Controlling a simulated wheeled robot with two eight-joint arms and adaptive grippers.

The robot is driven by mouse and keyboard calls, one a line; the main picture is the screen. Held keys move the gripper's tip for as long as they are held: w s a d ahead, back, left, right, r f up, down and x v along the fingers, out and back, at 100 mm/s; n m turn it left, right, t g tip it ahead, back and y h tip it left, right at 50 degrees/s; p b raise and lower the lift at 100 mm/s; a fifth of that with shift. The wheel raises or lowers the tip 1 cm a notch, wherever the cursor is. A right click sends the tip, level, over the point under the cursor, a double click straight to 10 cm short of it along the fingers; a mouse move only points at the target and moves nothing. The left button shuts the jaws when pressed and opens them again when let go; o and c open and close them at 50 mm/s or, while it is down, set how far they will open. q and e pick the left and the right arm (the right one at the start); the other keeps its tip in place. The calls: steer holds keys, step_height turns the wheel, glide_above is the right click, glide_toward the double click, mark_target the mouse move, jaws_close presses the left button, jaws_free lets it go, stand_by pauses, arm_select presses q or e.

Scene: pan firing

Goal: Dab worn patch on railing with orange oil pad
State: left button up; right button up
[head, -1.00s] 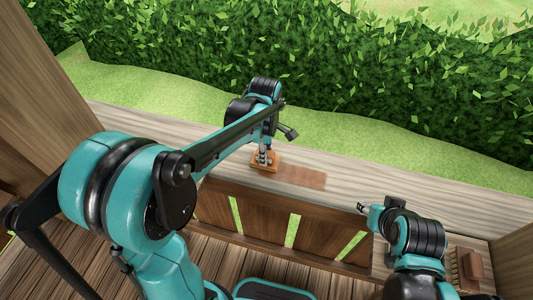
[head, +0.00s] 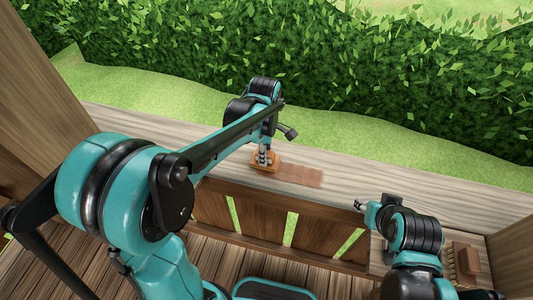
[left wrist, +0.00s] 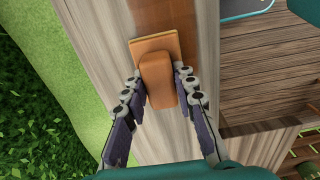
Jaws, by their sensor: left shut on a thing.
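My left gripper (head: 265,155) is shut on the orange oil pad (head: 263,168), a block on a flat orange base. The pad is down at the railing (head: 400,182) top; whether it touches cannot be told. The worn patch (head: 302,175), a reddish-brown rectangle, shows just right of the pad, and any part under the pad is hidden. In the left wrist view, the fingers (left wrist: 160,85) flank the pad's orange block (left wrist: 156,80). My right gripper (head: 360,205) is by the railing's near edge, right of the patch; its jaw state is too small to tell.
A brown block and bristly brush-like item (head: 465,260) sit on a ledge at the lower right. A wooden post (head: 45,60) stands at the left. A hedge (head: 300,70) and grass lie beyond the railing. The railing top right of the patch is clear.

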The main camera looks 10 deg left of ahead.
arm_select(q)
steer(key=shift+w+a, duration=0.1)
steer(key=shift+a, duration=0.55)
steer(key=shift+d, duration=0.2)
steer(key=shift+d+f, duration=0.1)
steer(key=shift+d, duration=0.55)
steer(key=shift+a, duration=0.2)
steer(key=shift+a, duration=0.65)
steer(key=shift+d, duration=0.2)
